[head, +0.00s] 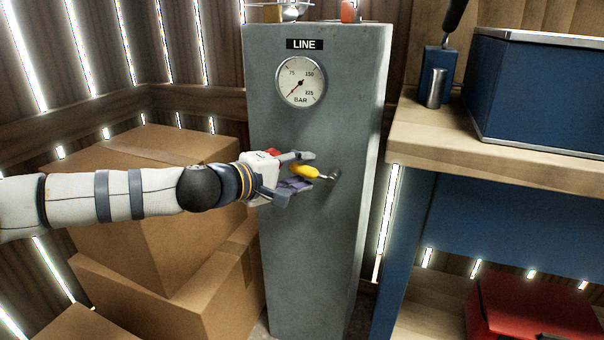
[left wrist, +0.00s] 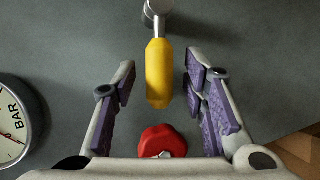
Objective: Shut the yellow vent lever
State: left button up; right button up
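The yellow vent lever (head: 305,171) sticks out from a metal pivot (head: 334,174) on the front of the grey column (head: 300,250), pointing left in the head view. In the left wrist view the lever's yellow grip (left wrist: 159,75) hangs between my fingers, with space on both sides. My left gripper (head: 306,171) is open around the lever, its purple pads (left wrist: 165,95) not touching it. A red knob (left wrist: 162,141) shows near my palm in the left wrist view. My right gripper is not in view.
A gauge (head: 301,82) under a LINE label (head: 305,44) is on the column above the lever. Cardboard boxes (head: 150,220) stand left, below my left arm. A wooden bench (head: 440,140) with a blue box (head: 540,95) stands right.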

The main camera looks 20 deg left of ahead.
pick_arm(q)
jog(key=shift+w+d, duration=0.15)
jog(key=shift+w, duration=0.15)
jog(key=shift+c, duration=0.6)
grip_shut()
